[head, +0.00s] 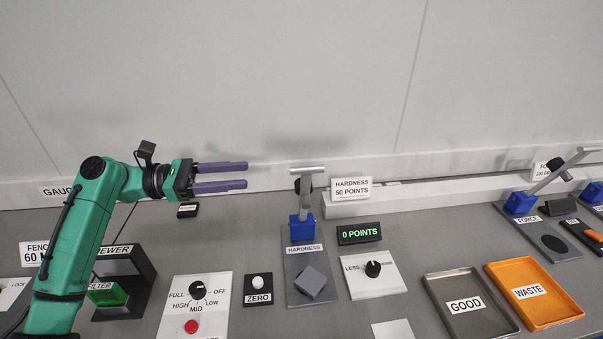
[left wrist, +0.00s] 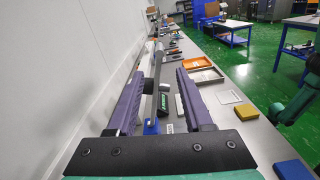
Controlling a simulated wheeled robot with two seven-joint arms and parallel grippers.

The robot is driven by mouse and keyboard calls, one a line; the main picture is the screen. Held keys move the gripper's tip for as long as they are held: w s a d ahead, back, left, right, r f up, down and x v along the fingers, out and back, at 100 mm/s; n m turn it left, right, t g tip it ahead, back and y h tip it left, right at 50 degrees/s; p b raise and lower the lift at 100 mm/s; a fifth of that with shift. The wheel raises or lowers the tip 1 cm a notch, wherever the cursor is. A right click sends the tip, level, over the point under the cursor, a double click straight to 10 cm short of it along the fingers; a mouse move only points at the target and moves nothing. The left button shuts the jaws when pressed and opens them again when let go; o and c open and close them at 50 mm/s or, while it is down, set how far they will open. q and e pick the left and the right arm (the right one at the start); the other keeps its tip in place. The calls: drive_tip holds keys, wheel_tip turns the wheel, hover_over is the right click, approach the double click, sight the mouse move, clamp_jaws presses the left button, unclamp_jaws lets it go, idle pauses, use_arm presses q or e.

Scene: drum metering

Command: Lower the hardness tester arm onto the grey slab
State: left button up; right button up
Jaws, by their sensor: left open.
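The hardness tester stands on a dark grey plate (head: 292,262) labelled HARDNESS. Its arm (head: 307,186) is raised nearly upright from a blue base (head: 301,229), with a pale crossbar handle (head: 307,170) on top. The grey slab (head: 311,281) lies turned at an angle on the plate, in front of the base, with nothing on it. My left gripper (head: 246,175) is open and empty, left of the handle and apart from it, at about its height in the picture. In the left wrist view its purple fingers (left wrist: 160,76) are spread. My right gripper is not seen.
The display (head: 359,233) reads 0 POINTS. A LESS knob panel (head: 380,285), a ZERO button (head: 258,285) and a selector panel (head: 180,285) flank the tester. GOOD (head: 432,284) and WASTE (head: 495,271) trays lie right. The wall is close behind.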

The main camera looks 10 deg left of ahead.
sight(304, 167)
use_arm(q)
drive_tip(key=p+x, duration=0.5)
drive_tip(key=x, duration=0.8)
drive_tip(key=shift+w+d+r, duration=0.1)
drive_tip(key=shift+d+r, duration=0.05)
drive_tip(key=shift+r, duration=0.05)
drive_tip(key=shift+w+d+f, duration=0.15)
drive_tip(key=shift+d+f, duration=0.05)
drive_tip(key=shift+d, duration=0.2)
clamp_jaws()
